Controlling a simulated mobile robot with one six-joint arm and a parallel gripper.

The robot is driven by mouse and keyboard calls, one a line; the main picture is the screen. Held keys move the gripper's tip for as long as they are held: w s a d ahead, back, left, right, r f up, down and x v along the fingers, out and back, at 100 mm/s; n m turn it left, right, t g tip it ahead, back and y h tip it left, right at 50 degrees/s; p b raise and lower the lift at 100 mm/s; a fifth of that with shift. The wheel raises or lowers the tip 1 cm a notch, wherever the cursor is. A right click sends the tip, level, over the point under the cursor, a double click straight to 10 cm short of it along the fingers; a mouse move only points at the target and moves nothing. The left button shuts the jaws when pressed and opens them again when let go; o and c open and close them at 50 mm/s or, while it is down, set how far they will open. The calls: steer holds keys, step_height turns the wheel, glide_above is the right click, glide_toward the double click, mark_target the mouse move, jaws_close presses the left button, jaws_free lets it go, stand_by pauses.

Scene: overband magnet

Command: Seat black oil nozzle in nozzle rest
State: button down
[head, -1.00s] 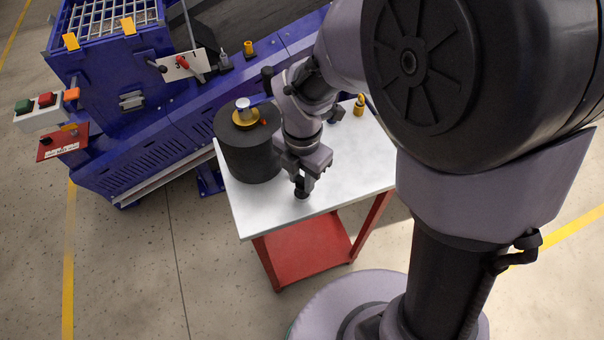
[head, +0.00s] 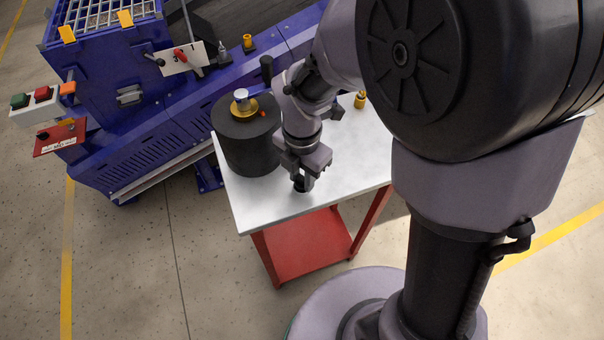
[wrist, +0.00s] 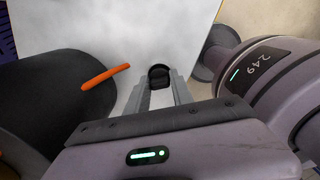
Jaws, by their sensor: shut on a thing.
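My gripper (head: 302,181) points down over the front part of the white tabletop, to the right of a black drum. In the wrist view its two fingers (wrist: 160,86) are closed on a small dark round piece, which I take as the black oil nozzle (wrist: 159,74). In the head view a black shape (head: 301,187) shows under the fingertips, at or very near the tabletop. I cannot tell the nozzle and the nozzle rest apart there, nor whether the nozzle is seated. The fingers hide much of it.
The black drum (head: 248,152) with a brass-coloured top fitting stands close left of my gripper; an orange rod (wrist: 105,75) sticks out from it. A yellow fitting (head: 360,100) stands at the table's back right. The blue machine (head: 150,140) is behind. The white tabletop (head: 345,165) is clear to the right.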

mark_target(303, 177)
steer(key=c, duration=1)
jaws_free()
steer(key=shift+f, duration=0.1)
steer(key=shift+c, duration=0.2)
step_height(303, 177, up, 18)
steer(key=p, duration=0.8)
steer(key=shift+f, duration=0.25)
steer(key=s+d+r+m+t+b, duration=0.1)
steer(key=s+d+m+t, duration=0.1)
steer(key=m, duration=0.8)
steer(key=s+d+r+m+t+y+b, duration=0.1)
steer(key=s+m, duration=0.4)
steer(key=m, duration=0.6)
steer(key=s+d+r+m+t+y+b, duration=0.1)
steer(key=s+d+r+m+t+b, duration=0.1)
steer(key=m, duration=0.8)
steer(key=shift+s+d+r+m+t, duration=0.2)
steer(key=shift+s+d+m+t, duration=0.15)
steer(key=shift+s+d, duration=0.7)
